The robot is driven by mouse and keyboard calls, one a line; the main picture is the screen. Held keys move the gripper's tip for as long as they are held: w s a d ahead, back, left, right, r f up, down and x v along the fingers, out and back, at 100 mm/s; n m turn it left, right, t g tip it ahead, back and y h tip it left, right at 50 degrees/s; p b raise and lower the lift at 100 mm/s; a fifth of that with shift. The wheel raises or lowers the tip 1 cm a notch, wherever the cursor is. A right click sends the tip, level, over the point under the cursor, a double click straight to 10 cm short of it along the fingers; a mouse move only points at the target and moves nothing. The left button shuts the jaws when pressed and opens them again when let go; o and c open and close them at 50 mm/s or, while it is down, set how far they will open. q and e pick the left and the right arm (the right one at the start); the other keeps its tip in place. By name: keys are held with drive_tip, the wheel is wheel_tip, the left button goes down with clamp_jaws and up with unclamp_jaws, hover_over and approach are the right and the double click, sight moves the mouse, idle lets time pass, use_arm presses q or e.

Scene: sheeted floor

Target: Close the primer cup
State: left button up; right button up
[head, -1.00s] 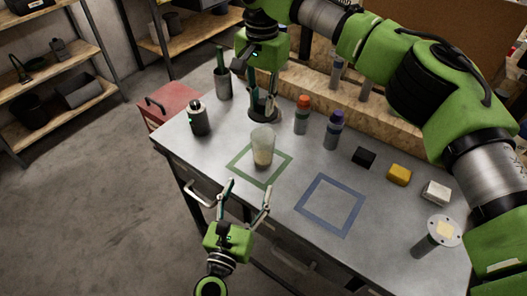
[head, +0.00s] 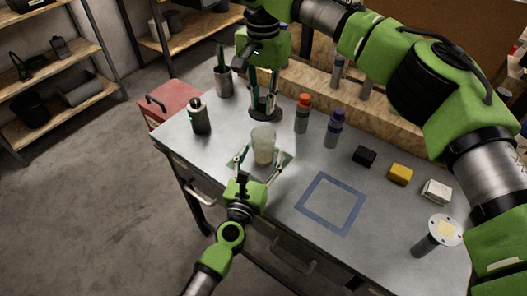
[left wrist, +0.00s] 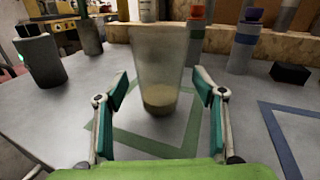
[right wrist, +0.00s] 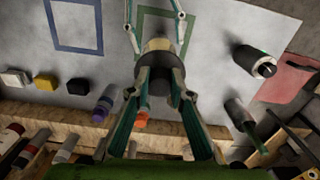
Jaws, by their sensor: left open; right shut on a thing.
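The primer cup (head: 263,146) is a translucent, upright, open-topped cup with beige liquid at the bottom. It stands within the green square (left wrist: 133,147) on the bench. My left gripper (head: 262,164) is low at the bench, its open fingers on either side of the cup; the left wrist view shows the cup (left wrist: 158,60) between them, with gaps. My right gripper (head: 264,104) points down behind the cup, shut on a dark round lid-like piece (head: 265,115). That piece also shows between its fingers in the right wrist view (right wrist: 172,88), partly hidden.
A dark can (head: 200,117) and a brush pot (head: 224,82) stand left. Orange-capped (head: 303,116) and purple-capped (head: 335,132) bottles stand right of the cup. Black (head: 364,156), yellow (head: 400,174) and white (head: 436,191) blocks lie farther right. The blue square (head: 330,204) is empty.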

use_arm(q)
drive_tip(key=c, duration=1.7)
use_arm(e)
drive_tip(key=shift+f, duration=2.45)
drive_tip(key=shift+f, duration=0.1)
drive_tip(key=shift+f, duration=0.75)
drive_tip(key=shift+f, duration=0.6)
drive_tip(key=o, duration=0.9)
drive_tip(key=shift+c, duration=0.2)
